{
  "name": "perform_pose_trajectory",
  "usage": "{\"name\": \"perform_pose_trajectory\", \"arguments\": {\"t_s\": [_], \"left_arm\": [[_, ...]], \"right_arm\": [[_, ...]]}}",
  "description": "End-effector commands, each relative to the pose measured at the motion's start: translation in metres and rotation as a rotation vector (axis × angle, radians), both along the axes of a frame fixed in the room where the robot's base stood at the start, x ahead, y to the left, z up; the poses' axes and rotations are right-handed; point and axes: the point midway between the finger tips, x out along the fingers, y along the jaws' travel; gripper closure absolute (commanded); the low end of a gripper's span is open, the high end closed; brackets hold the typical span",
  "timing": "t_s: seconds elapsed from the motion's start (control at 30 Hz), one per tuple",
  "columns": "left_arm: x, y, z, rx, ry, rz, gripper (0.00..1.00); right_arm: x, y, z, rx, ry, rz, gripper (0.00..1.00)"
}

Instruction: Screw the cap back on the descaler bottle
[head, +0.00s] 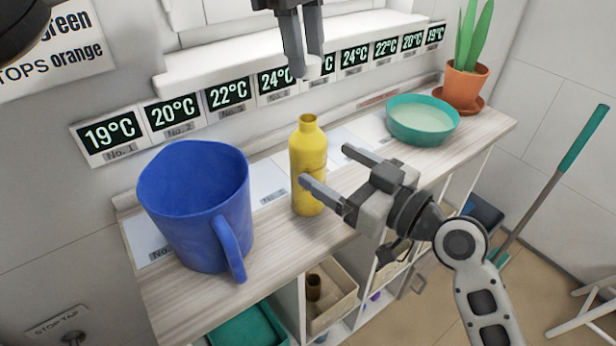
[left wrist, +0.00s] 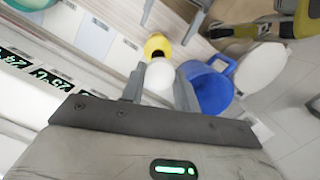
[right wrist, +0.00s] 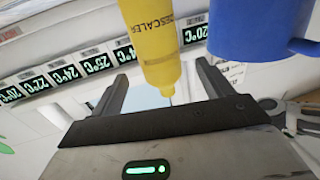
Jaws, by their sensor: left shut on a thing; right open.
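The yellow descaler bottle (head: 309,160) stands upright and uncapped on the wooden cart top. The right wrist view shows its printed side (right wrist: 152,40). My left gripper (head: 306,68) is above the bottle, shut on a small white cap (left wrist: 159,76). The cap is apart from the bottle's neck, which shows beyond it in the left wrist view as a yellow ring with a dark opening (left wrist: 157,46). My right gripper (head: 324,165) is open at the bottle's right side, one finger in front and one behind. I cannot tell whether either finger touches it.
A large blue jug (head: 195,205) stands left of the bottle. A teal bowl (head: 422,122) and a potted plant (head: 465,85) stand at the right. Temperature displays (head: 230,97) line the wall behind. Shelves with bins (head: 330,300) are below the top.

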Motion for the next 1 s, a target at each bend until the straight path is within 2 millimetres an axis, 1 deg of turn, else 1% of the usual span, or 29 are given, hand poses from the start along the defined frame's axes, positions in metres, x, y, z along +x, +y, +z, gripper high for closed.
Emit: {"name": "perform_pose_trajectory", "arguments": {"t_s": [0.03, 0.2, 0.4, 0.6, 0.87, 0.9, 0.97, 1.0], "left_arm": [[0.000, 0.000, 0.000, 0.000, 0.000, 0.000, 0.90], [0.000, 0.000, 0.000, 0.000, 0.000, 0.000, 0.90], [0.000, 0.000, 0.000, 0.000, 0.000, 0.000, 0.90], [0.000, 0.000, 0.000, 0.000, 0.000, 0.000, 0.90], [0.000, 0.000, 0.000, 0.000, 0.000, 0.000, 0.90], [0.000, 0.000, 0.000, 0.000, 0.000, 0.000, 0.90], [0.000, 0.000, 0.000, 0.000, 0.000, 0.000, 0.90], [0.000, 0.000, 0.000, 0.000, 0.000, 0.000, 0.90]], "right_arm": [[0.008, 0.009, 0.001, 0.005, -0.001, 0.001, 0.21], [0.029, 0.032, 0.001, 0.004, 0.000, 0.001, 0.21], [0.047, 0.051, 0.000, 0.001, 0.001, 0.000, 0.21], [0.053, 0.058, 0.000, -0.001, 0.000, 0.000, 0.21], [0.053, 0.058, 0.000, -0.001, 0.000, 0.000, 0.21], [0.053, 0.058, 0.000, -0.001, 0.000, 0.000, 0.32], [0.053, 0.058, 0.000, -0.001, 0.000, 0.000, 0.49], [0.053, 0.058, 0.000, -0.001, 0.000, 0.000, 0.60]]}}
